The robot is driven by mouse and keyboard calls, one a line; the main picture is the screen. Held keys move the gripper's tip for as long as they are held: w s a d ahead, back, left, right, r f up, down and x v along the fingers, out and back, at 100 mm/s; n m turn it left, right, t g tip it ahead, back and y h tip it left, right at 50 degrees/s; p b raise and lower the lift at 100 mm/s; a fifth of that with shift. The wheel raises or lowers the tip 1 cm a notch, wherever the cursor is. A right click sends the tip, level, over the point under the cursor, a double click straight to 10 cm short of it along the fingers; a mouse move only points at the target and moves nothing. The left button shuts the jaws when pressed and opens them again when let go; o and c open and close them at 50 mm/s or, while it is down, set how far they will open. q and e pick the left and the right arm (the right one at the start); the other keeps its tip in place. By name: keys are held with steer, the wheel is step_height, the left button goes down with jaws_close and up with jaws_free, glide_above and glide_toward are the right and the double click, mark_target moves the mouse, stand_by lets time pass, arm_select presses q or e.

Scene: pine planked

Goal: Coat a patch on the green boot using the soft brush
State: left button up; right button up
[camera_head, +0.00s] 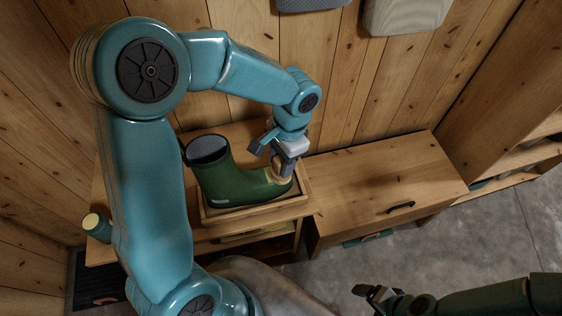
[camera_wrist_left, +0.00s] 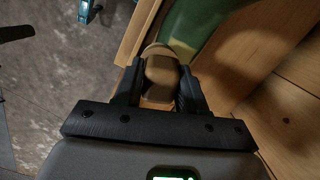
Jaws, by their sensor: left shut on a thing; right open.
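The green boot (camera_head: 228,184) stands in a shallow wooden tray (camera_head: 252,211) on the bench, its opening to the left and its toe to the right. My left gripper (camera_head: 284,160) is over the toe, shut on the soft brush (camera_head: 278,170). In the left wrist view the brush (camera_wrist_left: 161,72) sits between the fingers, its far end against or very near the boot (camera_wrist_left: 195,22). A paler patch (camera_wrist_left: 183,48) shows on the boot beside that end. Whether the bristles touch is hidden. My right gripper (camera_head: 376,296) is open and empty, low over the floor, away from the bench.
A wooden cabinet (camera_head: 375,180) with a black handle adjoins the bench on the right. A teal jar with a yellowish top (camera_head: 96,226) stands at the bench's left end. Shelves (camera_head: 515,165) are at the far right. Grey floor (camera_head: 480,240) is open in front.

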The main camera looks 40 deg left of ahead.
arm_select(q)
step_height(320, 180, up, 3)
steer(key=shift+s+r+p, duration=0.1)
steer(key=shift+p, duration=0.75)
steer(key=shift+r+p, duration=0.65)
steer(key=shift+r, duration=0.1)
